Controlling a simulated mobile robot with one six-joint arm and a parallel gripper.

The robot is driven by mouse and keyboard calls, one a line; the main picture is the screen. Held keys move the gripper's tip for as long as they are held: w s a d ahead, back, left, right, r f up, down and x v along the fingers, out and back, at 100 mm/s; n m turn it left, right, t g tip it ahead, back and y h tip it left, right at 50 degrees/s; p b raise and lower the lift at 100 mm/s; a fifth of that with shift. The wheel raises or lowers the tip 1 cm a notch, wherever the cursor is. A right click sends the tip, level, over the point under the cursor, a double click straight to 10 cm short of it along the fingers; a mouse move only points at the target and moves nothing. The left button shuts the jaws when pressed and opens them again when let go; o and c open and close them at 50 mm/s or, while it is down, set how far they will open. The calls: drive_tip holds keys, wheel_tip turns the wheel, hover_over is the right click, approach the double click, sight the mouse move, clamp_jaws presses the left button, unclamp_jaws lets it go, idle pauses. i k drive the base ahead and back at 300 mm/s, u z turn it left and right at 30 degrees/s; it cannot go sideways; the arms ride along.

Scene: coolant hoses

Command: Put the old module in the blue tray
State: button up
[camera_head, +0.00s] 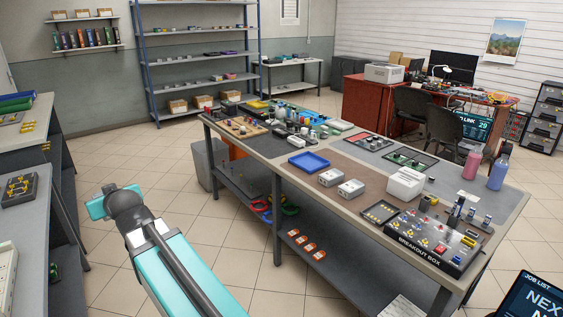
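The blue tray (308,162) lies flat on the brown mat of the long workbench and looks empty. Two small light-grey boxes, one on the left (331,177) and one on the right (351,188), sit just right of the tray. Either could be a module; I cannot tell which, if any, is the old one. My teal arm rises from the bottom left, beside the bench and well left of the tray. My gripper does not show, so whether it is open or shut is hidden.
A white device (405,184), a shallow dark tray (381,212) and the breakout box (432,240) stand on the bench's right part. Pink (472,163) and blue (499,167) bottles stand behind. Small parts crowd the bench's far left. Open tiled floor lies left of the bench.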

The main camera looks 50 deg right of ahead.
sight(308, 163)
drive_tip(key=z, duration=0.2)
drive_tip(key=i, duration=1.15)
drive_tip(key=u, duration=0.35)
